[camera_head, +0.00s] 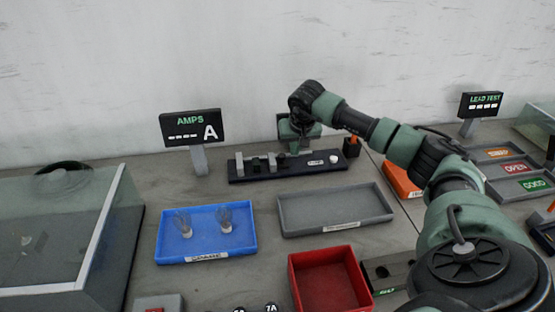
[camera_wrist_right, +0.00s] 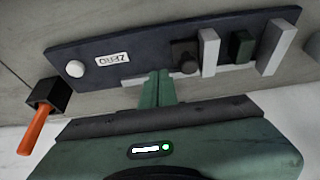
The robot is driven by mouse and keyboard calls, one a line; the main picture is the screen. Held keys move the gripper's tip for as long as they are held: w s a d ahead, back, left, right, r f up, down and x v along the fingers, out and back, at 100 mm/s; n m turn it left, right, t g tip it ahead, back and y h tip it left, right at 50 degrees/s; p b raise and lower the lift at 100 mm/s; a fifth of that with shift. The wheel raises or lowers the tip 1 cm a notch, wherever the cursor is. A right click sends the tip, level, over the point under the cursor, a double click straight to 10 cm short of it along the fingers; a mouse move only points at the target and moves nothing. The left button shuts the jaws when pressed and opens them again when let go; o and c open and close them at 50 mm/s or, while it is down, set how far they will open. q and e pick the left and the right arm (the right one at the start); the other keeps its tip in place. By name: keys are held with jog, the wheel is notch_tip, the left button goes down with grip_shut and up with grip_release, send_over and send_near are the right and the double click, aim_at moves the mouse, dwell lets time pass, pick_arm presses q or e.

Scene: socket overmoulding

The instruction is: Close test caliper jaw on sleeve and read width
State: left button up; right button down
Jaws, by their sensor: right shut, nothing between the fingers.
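The test caliper is a dark bar (camera_head: 235,176) on the table by the back wall, and it fills the top of the wrist view (camera_wrist_right: 130,45). Two light grey upright jaws stand on it, a left one (camera_wrist_right: 208,52) and a right one (camera_wrist_right: 277,46) in the wrist view. A dark green piece (camera_wrist_right: 242,47) stands between them, perhaps the sleeve; thin gaps seem to show beside it. A dark knob (camera_wrist_right: 184,56) is beside the left jaw. My right gripper (camera_wrist_right: 158,88) is shut and empty, its fingertips at the bar's edge near the knob; the head view partly hides them. My left gripper is out of view.
The AMPS display (camera_head: 190,127) stands behind left and shows dashes. A blue tray (camera_head: 163,246) with two clear pieces, a grey tray (camera_head: 335,217) and a red bin (camera_head: 350,285) lie in front. An orange-handled tool (camera_wrist_right: 38,125) sits in a dark holder beside the caliper.

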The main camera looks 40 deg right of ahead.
aim_at(274, 159)
jog(key=shift+f+b, duration=0.9)
jog(key=shift+f, duration=0.7)
jog(key=shift+w+a, duration=0.3)
jog(key=shift+a, duration=0.25)
jog(key=shift+w+a, duration=0.3)
jog(key=shift+a, duration=0.25)
jog(key=shift+w+a+p, duration=0.15)
jog(key=shift+w+a, duration=0.2)
jog(key=shift+a, duration=0.35)
jog(key=shift+w+a+p, duration=0.1)
jog(key=shift+w+a, duration=0.3)
jog(key=shift+a, duration=0.25)
jog(key=shift+w+a+p, duration=0.15)
jog(key=shift+w+a, duration=0.2)
jog(key=shift+a, duration=0.35)
jog(key=shift+a, duration=0.15)
jog(key=shift+s+d, duration=0.15)
jog(key=shift+d, duration=0.35)
jog(key=shift+r, duration=0.1)
